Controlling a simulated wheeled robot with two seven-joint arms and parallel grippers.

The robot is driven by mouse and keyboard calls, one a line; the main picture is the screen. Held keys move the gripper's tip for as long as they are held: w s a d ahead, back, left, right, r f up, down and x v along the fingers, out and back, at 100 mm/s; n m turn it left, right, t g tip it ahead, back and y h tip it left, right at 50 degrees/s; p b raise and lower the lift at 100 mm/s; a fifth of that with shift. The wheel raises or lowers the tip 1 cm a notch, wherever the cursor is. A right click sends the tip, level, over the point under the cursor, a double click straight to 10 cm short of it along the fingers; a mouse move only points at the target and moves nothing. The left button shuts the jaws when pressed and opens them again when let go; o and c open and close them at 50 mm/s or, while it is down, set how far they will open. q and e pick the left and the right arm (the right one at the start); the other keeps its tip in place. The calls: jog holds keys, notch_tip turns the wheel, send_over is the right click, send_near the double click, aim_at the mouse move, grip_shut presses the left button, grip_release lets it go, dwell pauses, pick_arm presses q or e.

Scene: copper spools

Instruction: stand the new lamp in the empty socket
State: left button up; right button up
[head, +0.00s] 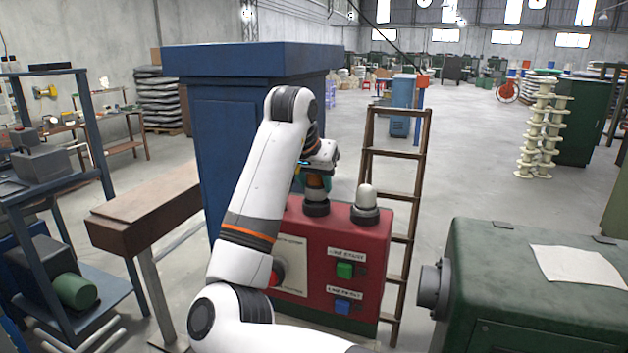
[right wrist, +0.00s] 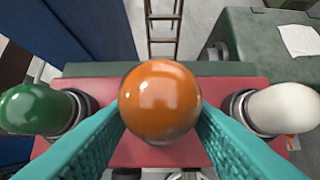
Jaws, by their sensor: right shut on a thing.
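My right gripper (head: 317,181) is over the red control box (head: 375,246), just above a dark socket (head: 316,208) on its top. In the right wrist view its teal fingers are shut on an orange lamp (right wrist: 160,100) with a round, glossy dome. A green lamp (right wrist: 36,108) in a dark socket is on the left of it, and a white lamp (right wrist: 285,108) in its socket is on the right. The white lamp also shows in the head view (head: 366,196). The orange lamp's base is hidden, so I cannot tell whether it touches the socket. My left gripper is not in view.
A tall blue cabinet (head: 225,130) stands behind and left of the box. A wooden ladder (head: 402,200) stands just behind its right side. A green machine (head: 530,280) with a paper sheet (head: 577,265) is at right. Open floor lies beyond.

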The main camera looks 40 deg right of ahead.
jog(key=shift+f+b, duration=0.65)
jog(key=shift+f, duration=0.65)
dwell(0.7)
jog(key=o, duration=1.1)
jog(key=shift+c, duration=0.2)
jog(key=b+v, duration=0.3)
jog(key=v, duration=0.9)
jog(key=shift+f, duration=0.1)
